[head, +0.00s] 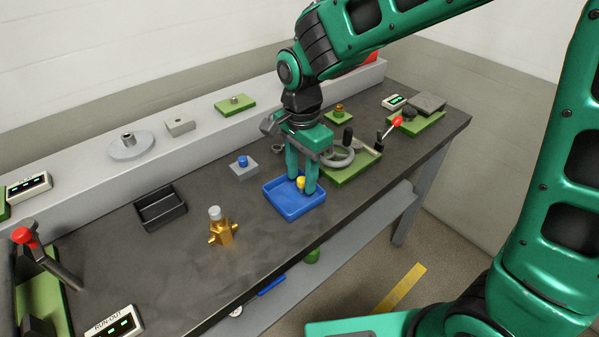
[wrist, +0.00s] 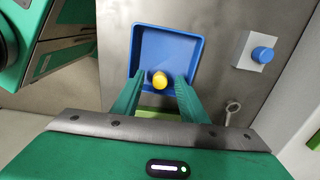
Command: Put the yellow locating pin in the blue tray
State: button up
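The yellow locating pin (head: 300,183) is inside the blue tray (head: 272,199), between my fingertips. In the wrist view the pin (wrist: 159,80) shows as a round yellow top near the tray's near side, with the tray's blue floor around it. My gripper (head: 302,184) points down into the tray. Its two green fingers stand apart in the wrist view (wrist: 159,84), with a gap on each side of the pin. The pin's lower part is hidden from the wrist camera.
A grey block with a blue knob (head: 243,167) stands left of the tray. A green fixture plate (head: 352,170) with a grey ring lies close on the right. The bench front edge is near the tray.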

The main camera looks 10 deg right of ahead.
notch_tip(320, 180, up, 11)
jog(key=s+d+n, duration=0.1)
jog(key=d, duration=1.4)
jog(key=s+d+f+n, duration=0.2)
jog(key=s+d, duration=0.8)
jog(key=s+d+f+n, duration=0.1)
jog(key=s+d+f, duration=0.2)
jog(key=s+d, duration=0.6)
jog(key=shift+s+d+n, duration=0.35)
jog(key=shift+d+n, duration=0.05)
jog(key=shift+d, duration=0.05)
jog(key=shift+f, duration=0.1)
